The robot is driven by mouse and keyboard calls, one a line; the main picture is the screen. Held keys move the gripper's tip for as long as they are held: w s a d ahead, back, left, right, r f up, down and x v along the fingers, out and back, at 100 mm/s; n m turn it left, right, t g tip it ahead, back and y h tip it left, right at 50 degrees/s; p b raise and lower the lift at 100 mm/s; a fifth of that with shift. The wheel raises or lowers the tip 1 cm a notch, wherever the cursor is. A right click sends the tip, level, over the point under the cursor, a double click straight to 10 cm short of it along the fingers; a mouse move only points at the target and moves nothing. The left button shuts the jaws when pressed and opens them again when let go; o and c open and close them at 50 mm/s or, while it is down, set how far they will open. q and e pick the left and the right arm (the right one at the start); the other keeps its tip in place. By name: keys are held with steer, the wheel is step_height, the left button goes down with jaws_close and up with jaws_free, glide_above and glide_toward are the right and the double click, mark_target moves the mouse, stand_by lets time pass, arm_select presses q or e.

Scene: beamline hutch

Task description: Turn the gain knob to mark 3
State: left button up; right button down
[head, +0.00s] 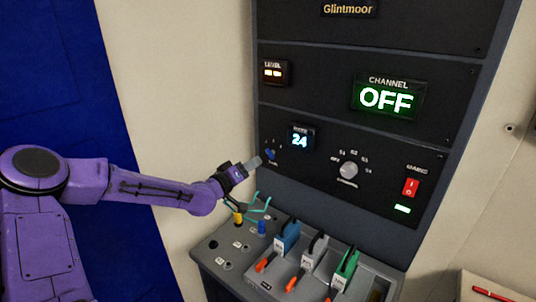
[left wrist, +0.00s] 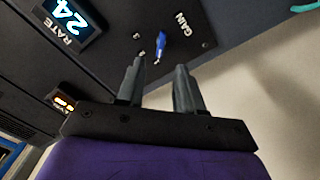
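The gain knob (head: 270,154) is a small blue knob low at the left of the panel in the head view. It also shows in the left wrist view (left wrist: 160,45), next to the GAIN lettering. I cannot read which mark it points to. My left gripper (head: 255,162) is right by the knob in the head view. In the left wrist view the left gripper (left wrist: 160,67) has its two fingers apart with nothing between them, and the knob lies just beyond the fingertips. My right gripper is in neither view.
A RATE display (head: 300,139) reads 24. A CHANNEL display (head: 388,97) reads OFF above a grey selector knob (head: 348,170). A red switch (head: 411,187) is further right. Below, a sloped console (head: 232,272) carries cables, plugs and several coloured levers close under my left arm.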

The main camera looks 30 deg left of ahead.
mark_target(268, 154)
arm_select(q)
steer(key=w, duration=0.2)
steer(key=w+p, duration=0.1)
steer(key=w, duration=0.5)
steer(key=shift+w+d, duration=0.15)
steer(key=shift+d, duration=0.2)
steer(key=shift+w+f, duration=0.1)
jaws_close()
